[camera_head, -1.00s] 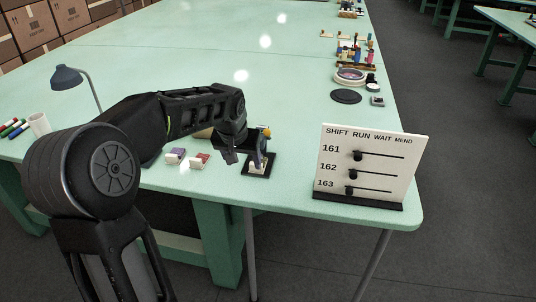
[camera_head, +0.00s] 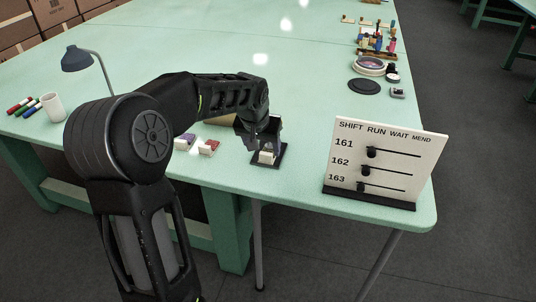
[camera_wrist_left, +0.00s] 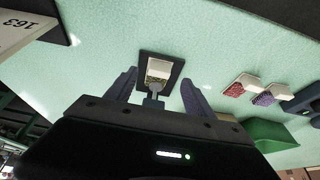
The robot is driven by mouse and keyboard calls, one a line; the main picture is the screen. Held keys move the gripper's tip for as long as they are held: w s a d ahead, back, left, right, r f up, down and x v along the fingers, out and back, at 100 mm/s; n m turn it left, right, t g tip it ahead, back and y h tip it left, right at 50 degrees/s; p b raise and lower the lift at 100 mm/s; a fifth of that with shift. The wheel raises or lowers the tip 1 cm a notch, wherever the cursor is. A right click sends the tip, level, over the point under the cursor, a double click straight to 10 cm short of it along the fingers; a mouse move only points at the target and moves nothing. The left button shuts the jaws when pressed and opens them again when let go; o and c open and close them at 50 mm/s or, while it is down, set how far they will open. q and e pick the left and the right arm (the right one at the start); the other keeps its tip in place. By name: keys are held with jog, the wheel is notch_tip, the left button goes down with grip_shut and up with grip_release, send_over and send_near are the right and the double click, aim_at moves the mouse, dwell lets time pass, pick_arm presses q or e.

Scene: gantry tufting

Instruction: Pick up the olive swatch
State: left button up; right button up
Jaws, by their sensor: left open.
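A white block with a small olive-brown patch, seemingly the olive swatch (camera_wrist_left: 158,70), sits on a black square base (camera_wrist_left: 177,65) near the table's front edge. In the head view the white block (camera_head: 266,158) shows on the base, under my left gripper (camera_head: 262,143). In the wrist view my left gripper (camera_wrist_left: 158,92) is open, its fingers spread to either side of and short of the block. A grey upright piece (camera_wrist_left: 153,96) stands between the fingers and hides part of the patch. My right gripper is out of view.
A red swatch (camera_head: 209,147) and a purple swatch (camera_head: 184,141) lie left of the base. A sign board with sliders (camera_head: 385,160) stands to the right. A lamp (camera_head: 77,58) and a white cup (camera_head: 53,107) are at the left. The middle of the table is clear.

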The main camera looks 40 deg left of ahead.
aim_at(265, 154)
pick_arm(q)
jog(key=x, duration=0.5)
jog(key=shift+w+p, duration=0.2)
jog(key=shift+p, duration=0.1)
jog(key=shift+c, duration=0.2)
grip_shut()
dwell(0.8)
